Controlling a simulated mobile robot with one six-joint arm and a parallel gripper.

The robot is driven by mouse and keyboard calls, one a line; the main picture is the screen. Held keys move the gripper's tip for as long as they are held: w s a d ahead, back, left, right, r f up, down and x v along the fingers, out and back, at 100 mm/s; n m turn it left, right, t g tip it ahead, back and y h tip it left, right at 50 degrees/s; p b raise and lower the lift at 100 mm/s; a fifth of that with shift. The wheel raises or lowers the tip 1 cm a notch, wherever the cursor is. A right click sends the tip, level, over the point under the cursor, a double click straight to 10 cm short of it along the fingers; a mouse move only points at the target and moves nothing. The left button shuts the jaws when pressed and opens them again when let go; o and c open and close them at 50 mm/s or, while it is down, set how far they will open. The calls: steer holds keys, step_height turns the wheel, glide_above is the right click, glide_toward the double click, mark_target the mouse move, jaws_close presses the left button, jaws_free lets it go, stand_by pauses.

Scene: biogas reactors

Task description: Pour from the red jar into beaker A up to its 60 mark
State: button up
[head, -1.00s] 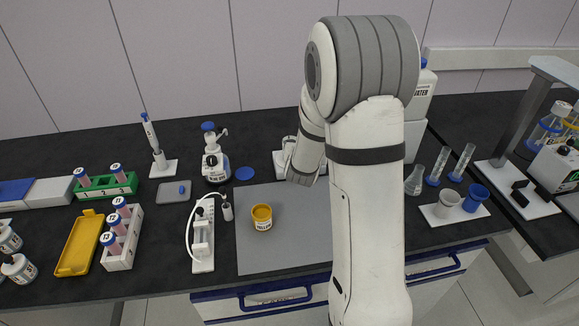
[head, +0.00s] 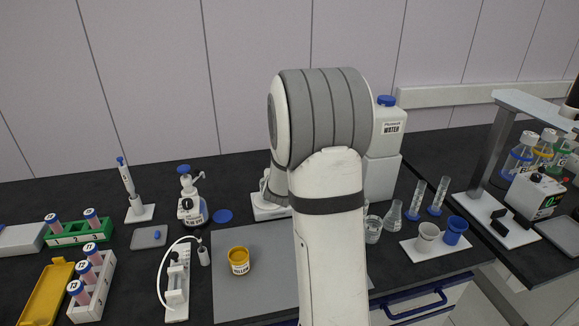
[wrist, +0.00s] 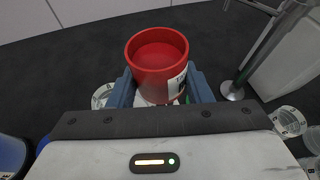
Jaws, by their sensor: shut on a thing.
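The red jar (wrist: 157,72) is between the blue fingers of my gripper (wrist: 162,90) in the wrist view. My gripper is shut on it. Its mouth is open, red contents show inside, and its white label is partly covered. A clear beaker (wrist: 101,97) stands beyond the left finger, partly hidden; another clear vessel (wrist: 288,122) with a dark letter stands at the right. I cannot tell which one is beaker A. In the head view, my arm hides the gripper and the jar. A clear beaker (head: 373,232) shows just right of my arm.
A yellow jar (head: 238,262) stands on the grey mat (head: 228,297). A flask (head: 393,214), cylinders (head: 416,200) and a white tray (head: 418,252) with two cups are right of my arm. A water container (head: 391,130) stands behind. A stand (wrist: 233,90) is right of the held jar.

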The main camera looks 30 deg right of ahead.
steer(key=shift+w+a+n+h+p, duration=0.2)
steer(key=shift+a+n+h+p, duration=0.3)
steer(key=shift+p, duration=1.25)
steer(key=n+p, duration=0.1)
steer(key=p, duration=0.2)
steer(key=shift+w+a+f+g, duration=0.1)
steer(key=shift+w+f+g, duration=0.05)
steer(key=shift+g, duration=0.25)
steer(key=shift+n+h+p, duration=0.4)
steer(key=shift+n+p, duration=0.1)
steer(key=shift+p, duration=0.5)
steer(key=shift+r+n+h, duration=0.3)
steer(key=shift+n+h, duration=0.1)
steer(key=shift+n, duration=0.2)
steer(key=shift+r+g, duration=0.1)
steer(key=shift+g, duration=0.2)
